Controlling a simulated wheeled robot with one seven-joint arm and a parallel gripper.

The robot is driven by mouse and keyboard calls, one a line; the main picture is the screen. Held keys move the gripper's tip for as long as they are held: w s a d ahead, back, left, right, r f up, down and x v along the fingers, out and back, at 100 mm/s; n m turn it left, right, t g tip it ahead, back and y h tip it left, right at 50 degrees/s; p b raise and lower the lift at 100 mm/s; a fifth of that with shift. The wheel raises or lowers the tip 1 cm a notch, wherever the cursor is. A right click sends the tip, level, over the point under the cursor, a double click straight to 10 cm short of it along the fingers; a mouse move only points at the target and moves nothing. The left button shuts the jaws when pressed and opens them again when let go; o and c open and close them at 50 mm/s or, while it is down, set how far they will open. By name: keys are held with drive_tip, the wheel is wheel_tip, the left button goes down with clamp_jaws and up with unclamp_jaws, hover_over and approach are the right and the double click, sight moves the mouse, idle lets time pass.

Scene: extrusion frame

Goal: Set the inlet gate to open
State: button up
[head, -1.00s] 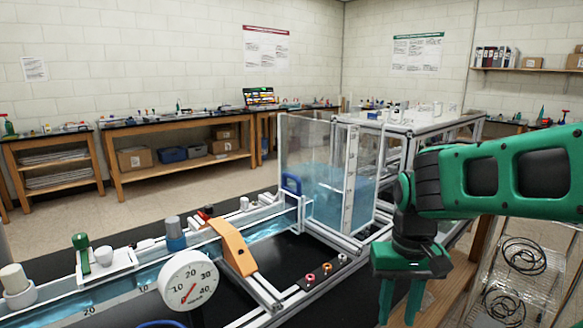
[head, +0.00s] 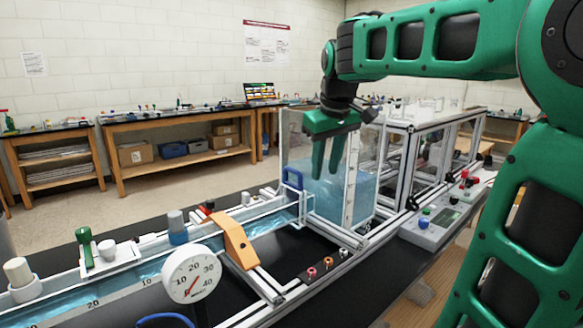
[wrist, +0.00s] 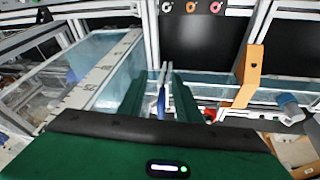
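The inlet gate (head: 292,179) is a blue loop handle standing at the point where the clear water tank (head: 325,195) meets the open channel (head: 265,222). In the wrist view a blue upright piece, likely the gate handle (wrist: 161,100), shows in the gap between my fingers. My gripper (head: 326,172) is green, points down, and is in front of the tank in the head view, right of the handle. Its two fingers are apart with no object clearly held. Whether they touch the handle cannot be told.
An orange bracket (head: 238,243) spans the channel, with a round dial gauge (head: 191,274) in front. A grey control box (head: 435,222) stands at the right. Metal framing surrounds the tank.

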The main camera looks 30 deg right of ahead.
sight(296, 172)
drive_tip(key=w+a+r+n+t, duration=0.1)
drive_tip(key=w+a+r+n, duration=0.1)
drive_tip(key=w+r, duration=0.5)
drive_tip(key=x, duration=1.1)
drive_tip(key=shift+w+a+f, duration=0.1)
drive_tip(key=shift+w+a, duration=0.2)
clamp_jaws()
